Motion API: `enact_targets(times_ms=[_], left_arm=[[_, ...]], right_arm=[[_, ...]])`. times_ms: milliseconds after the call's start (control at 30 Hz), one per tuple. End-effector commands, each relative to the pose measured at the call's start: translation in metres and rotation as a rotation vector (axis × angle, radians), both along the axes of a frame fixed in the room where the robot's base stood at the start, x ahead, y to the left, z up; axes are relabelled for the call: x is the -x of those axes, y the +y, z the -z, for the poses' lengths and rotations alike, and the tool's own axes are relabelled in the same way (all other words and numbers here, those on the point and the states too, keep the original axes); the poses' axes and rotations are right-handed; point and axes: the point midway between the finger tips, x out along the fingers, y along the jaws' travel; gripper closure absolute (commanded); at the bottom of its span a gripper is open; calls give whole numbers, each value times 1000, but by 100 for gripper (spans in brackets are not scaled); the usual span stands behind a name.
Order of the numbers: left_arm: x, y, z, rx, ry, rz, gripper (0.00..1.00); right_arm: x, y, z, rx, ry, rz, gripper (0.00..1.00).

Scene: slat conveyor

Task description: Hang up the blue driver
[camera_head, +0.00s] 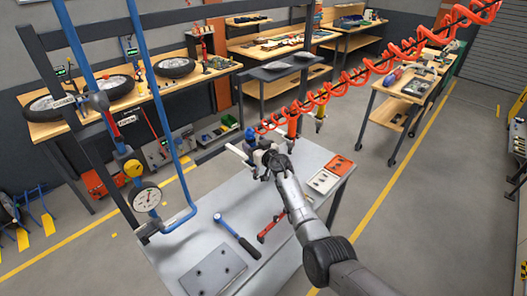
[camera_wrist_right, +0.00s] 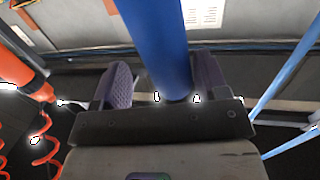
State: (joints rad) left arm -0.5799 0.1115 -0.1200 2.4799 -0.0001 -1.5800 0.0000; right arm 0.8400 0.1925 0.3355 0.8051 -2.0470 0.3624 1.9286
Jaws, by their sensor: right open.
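The blue driver (camera_head: 250,134) is upright above the far part of the grey bench, beside my right gripper (camera_head: 259,153). In the right wrist view, the driver's blue body (camera_wrist_right: 155,38) stands between the two fingers of my right gripper (camera_wrist_right: 164,78). The fingers are open, one on each side of the body; I cannot tell whether either touches it. The driver's lower end is hidden behind the gripper, and what holds its upper end is not clear. My left gripper is not in view.
An orange driver (camera_head: 293,124) hangs close to the right, below red coiled hoses (camera_head: 350,78). It also shows in the wrist view (camera_wrist_right: 22,75). The grey bench (camera_head: 195,238) carries a blue-headed wrench (camera_head: 238,236), a red tool (camera_head: 270,228) and trays (camera_head: 323,181). A blue pipe frame (camera_head: 165,100) stands left.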

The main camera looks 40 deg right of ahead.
Motion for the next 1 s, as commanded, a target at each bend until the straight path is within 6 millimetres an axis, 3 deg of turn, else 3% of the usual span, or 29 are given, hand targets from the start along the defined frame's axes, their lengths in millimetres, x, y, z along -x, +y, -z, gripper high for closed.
enact_targets(times_ms=[167,500,800,1000], left_arm=[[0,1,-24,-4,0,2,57],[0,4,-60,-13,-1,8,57],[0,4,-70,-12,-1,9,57],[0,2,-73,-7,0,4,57]], right_arm=[[19,1,-8,0,-2,1,32],[79,3,-9,0,-2,1,32],[120,4,-7,0,-2,1,32],[132,5,-8,-1,-2,1,32]])
